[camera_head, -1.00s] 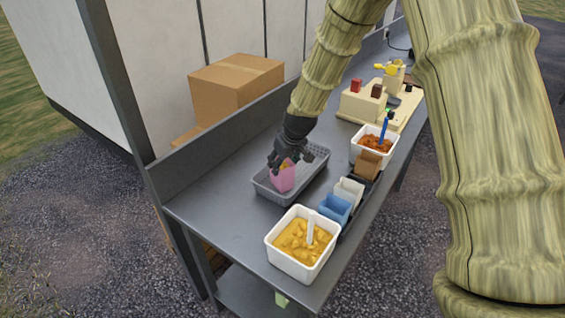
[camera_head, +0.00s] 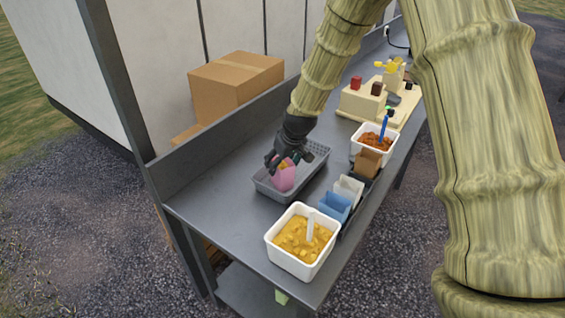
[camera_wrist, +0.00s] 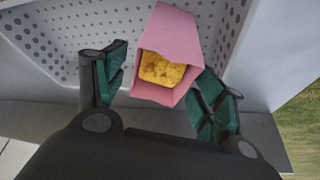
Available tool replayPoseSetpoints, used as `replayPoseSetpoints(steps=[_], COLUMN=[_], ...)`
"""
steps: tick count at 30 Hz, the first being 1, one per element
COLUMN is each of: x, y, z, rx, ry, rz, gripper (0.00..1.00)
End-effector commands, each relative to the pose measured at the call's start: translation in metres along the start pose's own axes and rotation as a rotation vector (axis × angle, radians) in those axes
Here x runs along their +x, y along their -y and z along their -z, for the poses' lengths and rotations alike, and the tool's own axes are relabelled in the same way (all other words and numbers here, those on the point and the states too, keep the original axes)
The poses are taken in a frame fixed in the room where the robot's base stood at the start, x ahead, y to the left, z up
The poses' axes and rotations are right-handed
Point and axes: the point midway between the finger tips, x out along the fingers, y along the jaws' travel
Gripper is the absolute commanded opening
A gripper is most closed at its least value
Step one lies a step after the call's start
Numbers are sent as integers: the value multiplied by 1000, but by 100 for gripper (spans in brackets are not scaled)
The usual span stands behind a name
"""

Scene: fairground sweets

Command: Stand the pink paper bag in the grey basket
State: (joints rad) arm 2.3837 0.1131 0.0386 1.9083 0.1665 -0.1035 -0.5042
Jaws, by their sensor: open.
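The pink paper bag (camera_head: 284,178) is in the grey basket (camera_head: 262,190), near its left part. In the wrist view the bag (camera_wrist: 172,38) has an open mouth with yellow pieces inside, and it looks upright or slightly tilted. The perforated basket wall (camera_wrist: 50,40) is behind it. My gripper (camera_head: 279,160) is over the basket at the bag. In the wrist view its two green-padded fingers (camera_wrist: 160,92) are apart, one on each side of the bag. The left finger has a gap to the bag; the right finger is close to it, and I cannot tell if they touch.
A white tub of yellow pieces (camera_head: 296,265) stands at the near end of the counter. A rack with blue (camera_head: 334,207), white (camera_head: 348,190) and brown (camera_head: 368,162) bags is right of the basket.

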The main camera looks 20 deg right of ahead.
Motion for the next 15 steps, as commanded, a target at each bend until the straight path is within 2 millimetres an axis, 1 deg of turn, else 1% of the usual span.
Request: replayPoseSetpoints(steps=[5, 15], x=[-13, -57], y=[0, 0], z=[1, 0], rx=[-1, -1], ry=[-3, -2], rz=[-1, -1], gripper=[70, 70])
